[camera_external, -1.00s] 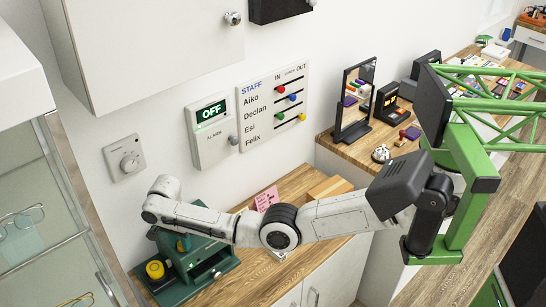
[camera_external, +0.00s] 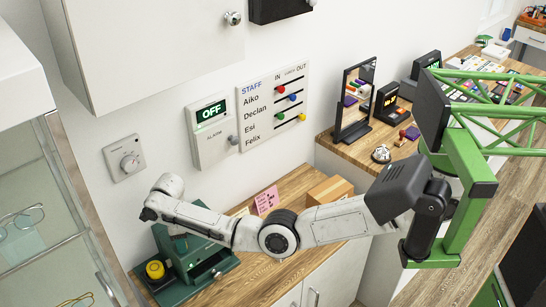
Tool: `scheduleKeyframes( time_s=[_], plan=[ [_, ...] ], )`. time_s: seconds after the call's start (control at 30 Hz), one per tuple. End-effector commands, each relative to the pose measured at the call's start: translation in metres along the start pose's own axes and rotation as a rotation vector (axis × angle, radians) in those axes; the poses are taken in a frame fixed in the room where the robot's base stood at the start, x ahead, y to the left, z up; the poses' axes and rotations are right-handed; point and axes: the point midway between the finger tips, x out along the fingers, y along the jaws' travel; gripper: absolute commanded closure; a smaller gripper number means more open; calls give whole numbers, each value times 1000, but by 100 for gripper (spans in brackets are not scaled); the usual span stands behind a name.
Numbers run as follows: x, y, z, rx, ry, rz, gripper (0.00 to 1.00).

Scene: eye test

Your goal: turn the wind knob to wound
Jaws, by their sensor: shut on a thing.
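A green machine (camera_external: 208,273) stands on the wooden counter at the lower left, with a round yellow part (camera_external: 155,270) on its left side and a small silver part on its front. The knob's marks cannot be read.
On the wall are a dial plate (camera_external: 125,158), an alarm box (camera_external: 212,130) reading OFF and a staff board (camera_external: 273,105). A pink note (camera_external: 266,200) and a cardboard box (camera_external: 329,190) stand on the counter behind my arm. A glass cabinet (camera_external: 45,200) is close at left.

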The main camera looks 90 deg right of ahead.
Motion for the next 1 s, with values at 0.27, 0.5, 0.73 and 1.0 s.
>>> scheduleKeyframes(
  time_s=[0.27,0.5,0.73,1.0],
  plan=[
    [0,0,1,262,-19,-1,97],
    [3,0,2,417,-28,-1,97],
    [4,0,1,525,-33,1,97],
    [2,0,1,617,-37,0,97]
  ],
)
